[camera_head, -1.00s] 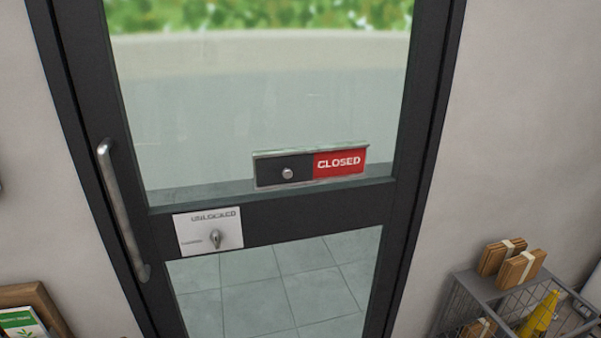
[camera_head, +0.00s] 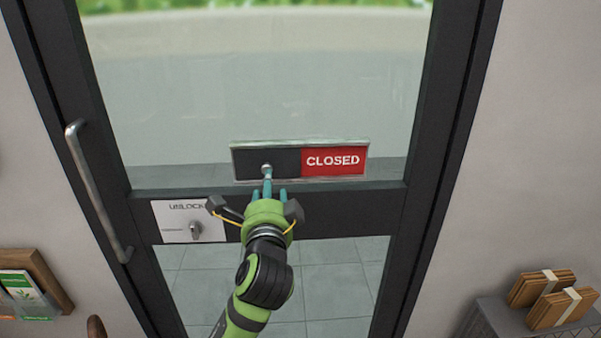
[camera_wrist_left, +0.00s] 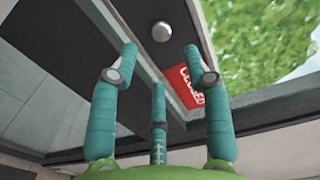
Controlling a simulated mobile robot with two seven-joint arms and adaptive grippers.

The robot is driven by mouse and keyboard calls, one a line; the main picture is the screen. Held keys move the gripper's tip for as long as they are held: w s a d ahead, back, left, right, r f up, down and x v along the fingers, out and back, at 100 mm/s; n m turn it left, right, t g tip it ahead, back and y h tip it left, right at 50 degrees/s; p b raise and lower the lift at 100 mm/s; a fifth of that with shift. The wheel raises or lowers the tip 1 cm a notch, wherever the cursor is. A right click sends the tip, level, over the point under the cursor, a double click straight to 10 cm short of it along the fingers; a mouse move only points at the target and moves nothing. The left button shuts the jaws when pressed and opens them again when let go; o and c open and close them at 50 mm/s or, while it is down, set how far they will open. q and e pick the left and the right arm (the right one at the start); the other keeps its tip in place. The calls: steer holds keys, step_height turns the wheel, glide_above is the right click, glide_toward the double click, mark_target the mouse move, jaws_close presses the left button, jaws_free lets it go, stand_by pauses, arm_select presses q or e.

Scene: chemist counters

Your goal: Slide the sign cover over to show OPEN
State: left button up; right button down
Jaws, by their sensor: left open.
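The sign (camera_head: 236,161) hangs on the glass door in a pale frame. Its dark cover (camera_head: 285,156) lies over the left half, and the red right half reads CLOSED (camera_head: 333,161). The cover's round metal knob (camera_head: 266,169) also shows in the left wrist view (camera_wrist_left: 162,32), beyond the fingertips. My left gripper (camera_head: 268,188) is just below the knob in the head view. In the left wrist view its teal fingers (camera_wrist_left: 160,62) are spread and hold nothing. The red CLOSED part (camera_wrist_left: 184,88) is partly hidden behind a finger there. My right gripper is not in view.
A lock plate (camera_head: 178,220) with a turn knob is left of my left gripper, partly covered by it. A long door handle (camera_head: 97,192) is further left. A rack with wrapped bundles (camera_head: 555,308) stands lower right, and a leaflet holder (camera_head: 35,285) lower left.

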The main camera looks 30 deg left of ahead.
mark_target(267, 167)
arm_select(q)
steer(key=p+x, duration=0.2)
steer(key=x, duration=0.4)
steer(key=shift+a+r, duration=0.2)
steer(key=shift+a, duration=0.3)
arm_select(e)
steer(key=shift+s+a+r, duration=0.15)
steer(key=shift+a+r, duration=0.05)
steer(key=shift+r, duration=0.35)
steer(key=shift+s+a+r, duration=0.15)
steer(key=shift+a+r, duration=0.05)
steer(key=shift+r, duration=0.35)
arm_select(q)
steer(key=shift+w, duration=0.1)
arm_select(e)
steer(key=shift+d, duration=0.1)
arm_select(q)
jaws_close()
